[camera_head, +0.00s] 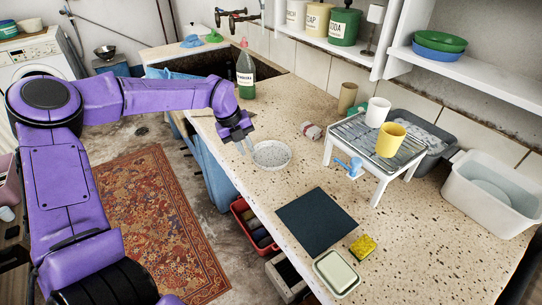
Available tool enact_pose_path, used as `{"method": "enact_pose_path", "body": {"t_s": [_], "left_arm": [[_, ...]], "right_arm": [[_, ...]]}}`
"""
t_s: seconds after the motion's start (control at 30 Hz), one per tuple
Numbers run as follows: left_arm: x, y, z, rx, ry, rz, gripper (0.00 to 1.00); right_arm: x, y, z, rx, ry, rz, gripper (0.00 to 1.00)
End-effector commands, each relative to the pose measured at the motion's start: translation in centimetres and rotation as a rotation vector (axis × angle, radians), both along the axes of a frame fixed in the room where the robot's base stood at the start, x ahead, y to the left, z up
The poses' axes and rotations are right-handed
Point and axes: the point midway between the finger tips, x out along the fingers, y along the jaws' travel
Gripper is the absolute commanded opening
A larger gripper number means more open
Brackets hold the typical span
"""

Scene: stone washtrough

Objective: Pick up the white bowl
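The white bowl (272,154) stands upright on the speckled stone counter (285,220), close to the counter's left edge. My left gripper (246,146) hangs just left of the bowl's rim, pointing down. Its two pale fingers show with a gap between them, and nothing is seen held in them. I cannot tell whether a fingertip touches the rim. My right gripper is not in view.
A white rack (377,143) with a white cup (377,111) and a yellow cup (390,139) stands right of the bowl. A green bottle (245,72) stands behind. A dark mat (316,222) lies in front, with bare counter between.

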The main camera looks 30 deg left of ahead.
Motion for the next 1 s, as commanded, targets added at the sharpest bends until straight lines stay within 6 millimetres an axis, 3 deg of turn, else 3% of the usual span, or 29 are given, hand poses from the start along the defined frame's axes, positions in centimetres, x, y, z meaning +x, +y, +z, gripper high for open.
{"method": "enact_pose_path", "body": {"t_s": [0.33, 0.57, 0.63, 1.0], "left_arm": [[1.4, -0.6, -5.0, 0.002, 0.002, 0.003, 0.17], [1.5, -0.7, -5.2, 0.0, 0.001, 0.005, 0.17], [1.5, -0.6, -5.2, 0.0, 0.001, 0.005, 0.0], [1.4, -0.6, -5.1, 0.001, 0.001, 0.005, 0.0]], "right_arm": [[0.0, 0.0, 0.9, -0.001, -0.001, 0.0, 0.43], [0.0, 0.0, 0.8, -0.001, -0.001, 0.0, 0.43], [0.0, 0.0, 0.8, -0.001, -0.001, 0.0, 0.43], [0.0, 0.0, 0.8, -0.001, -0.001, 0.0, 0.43]]}}
